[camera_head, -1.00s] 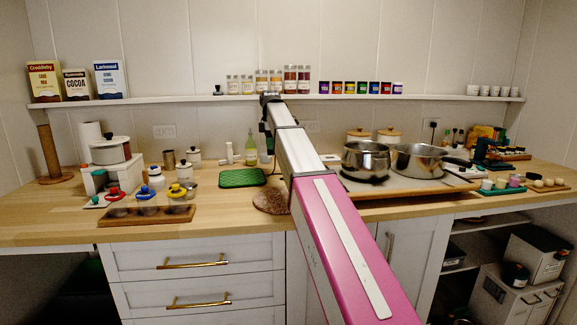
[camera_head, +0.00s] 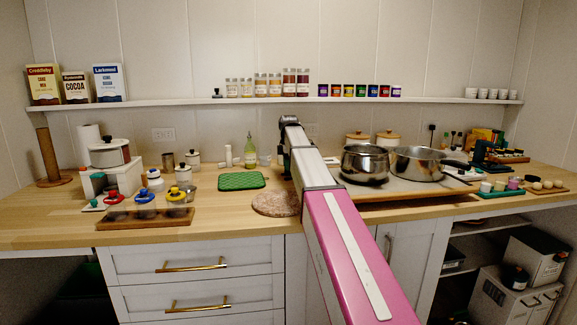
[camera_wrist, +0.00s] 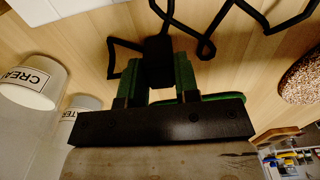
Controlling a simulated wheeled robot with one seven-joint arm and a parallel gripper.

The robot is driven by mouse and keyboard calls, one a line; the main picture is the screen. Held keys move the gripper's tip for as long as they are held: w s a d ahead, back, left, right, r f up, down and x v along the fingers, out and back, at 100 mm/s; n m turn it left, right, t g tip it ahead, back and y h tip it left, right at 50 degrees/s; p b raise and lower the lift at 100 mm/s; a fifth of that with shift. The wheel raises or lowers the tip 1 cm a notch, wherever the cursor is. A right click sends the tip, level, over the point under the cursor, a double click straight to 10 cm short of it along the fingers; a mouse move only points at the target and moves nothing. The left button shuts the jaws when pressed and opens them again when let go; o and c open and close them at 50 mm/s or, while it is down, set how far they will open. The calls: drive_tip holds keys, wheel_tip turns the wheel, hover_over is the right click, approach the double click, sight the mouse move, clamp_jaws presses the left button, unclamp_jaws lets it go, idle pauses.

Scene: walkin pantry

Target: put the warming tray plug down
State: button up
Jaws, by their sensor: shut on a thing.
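My gripper (camera_wrist: 158,76) is shut on a black plug (camera_wrist: 157,48) in the wrist view, with green fingers on both sides of it. A black cord (camera_wrist: 205,22) runs from there in bends over the wooden counter (camera_wrist: 95,28). I cannot tell whether the plug touches the counter. In the head view my gripper is low over the back of the counter, mostly hidden by my arm, and the plug cannot be made out. A flat tray (camera_head: 385,187) lies under two steel pots at the right.
A green mat (camera_head: 242,181) and round speckled mat (camera_head: 276,204) lie left of my arm. A green bottle (camera_head: 250,150) stands behind. Two labelled white canisters (camera_wrist: 30,82) are near my gripper. Two pots (camera_head: 365,163) stand right.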

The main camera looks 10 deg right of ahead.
drive_tip(key=o, duration=0.9)
drive_tip(key=shift+f, duration=0.1)
wheel_tip(320, 180, up, 12)
drive_tip(key=shift+r, duration=0.15)
